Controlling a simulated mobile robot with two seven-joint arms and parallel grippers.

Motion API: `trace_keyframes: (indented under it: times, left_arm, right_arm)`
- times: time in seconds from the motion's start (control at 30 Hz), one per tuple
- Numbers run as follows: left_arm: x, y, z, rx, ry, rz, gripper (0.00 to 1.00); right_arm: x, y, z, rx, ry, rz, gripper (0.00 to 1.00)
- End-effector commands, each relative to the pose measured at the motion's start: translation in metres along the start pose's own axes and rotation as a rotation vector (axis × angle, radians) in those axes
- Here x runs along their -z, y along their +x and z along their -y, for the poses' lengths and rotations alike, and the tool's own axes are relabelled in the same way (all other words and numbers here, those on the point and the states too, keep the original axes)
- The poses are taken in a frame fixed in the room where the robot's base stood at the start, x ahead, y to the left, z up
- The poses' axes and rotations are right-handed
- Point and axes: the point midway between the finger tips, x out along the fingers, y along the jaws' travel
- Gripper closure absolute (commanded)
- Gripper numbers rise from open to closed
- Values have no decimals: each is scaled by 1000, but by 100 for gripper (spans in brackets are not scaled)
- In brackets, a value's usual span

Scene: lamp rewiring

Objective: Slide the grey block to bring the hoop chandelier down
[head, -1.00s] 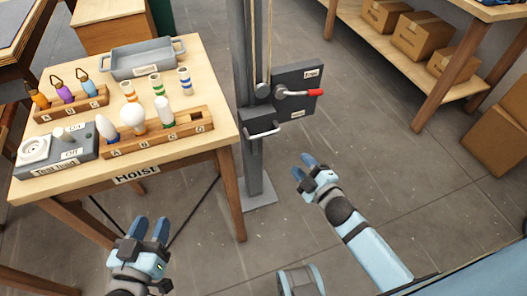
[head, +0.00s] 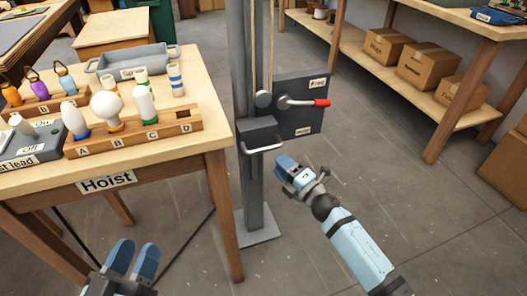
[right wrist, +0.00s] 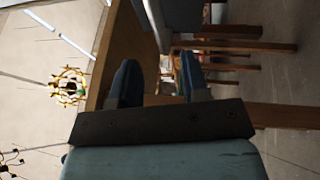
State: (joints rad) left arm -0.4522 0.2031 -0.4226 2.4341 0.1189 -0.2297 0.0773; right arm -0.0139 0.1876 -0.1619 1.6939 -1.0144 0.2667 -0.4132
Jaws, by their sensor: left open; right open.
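The dark grey block (head: 257,133) with a pale bar handle (head: 264,149) sits on the front of the grey upright post (head: 247,85). My right gripper (head: 289,168) is open and empty, below and to the right of the handle, apart from it. In the right wrist view its fingers (right wrist: 158,82) stand apart with nothing between them. My left gripper (head: 132,258) is open and empty, low in front of the table. A hoop chandelier with candle-like lamps (right wrist: 69,86) hangs in the distance in the right wrist view, which is turned sideways.
A dark plate (head: 306,107) with a red-tipped lever (head: 303,102) and small labels is beside the block. Ropes run up the post. The Hoist table (head: 185,155) with bulb racks and a grey tray (head: 130,63) stands left. Shelves with boxes (head: 430,65) stand right. Floor between is clear.

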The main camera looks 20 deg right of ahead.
Motion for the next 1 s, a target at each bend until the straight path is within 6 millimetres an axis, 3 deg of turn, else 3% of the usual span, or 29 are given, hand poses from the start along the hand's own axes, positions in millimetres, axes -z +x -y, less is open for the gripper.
trace_keyframes:
  times: [0.1,0.33,0.5,0.8,0.83,1.0]
  left_arm:
    - [-6,0,1,-1,0,16,57]
    - [-15,-1,2,-2,-3,44,57]
    - [-17,-1,2,-3,-6,55,57]
    - [-17,-1,2,-3,-5,57,57]
    - [-17,-1,2,-3,-5,57,57]
    - [-16,0,3,-4,-3,55,57]
  right_arm:
    - [0,28,0,-3,-1,0,59]
    - [0,66,1,-2,2,0,59]
    - [0,78,0,-1,2,0,59]
    - [0,81,0,0,3,1,59]
    - [0,81,0,0,3,1,61]
    - [0,81,0,0,3,1,100]
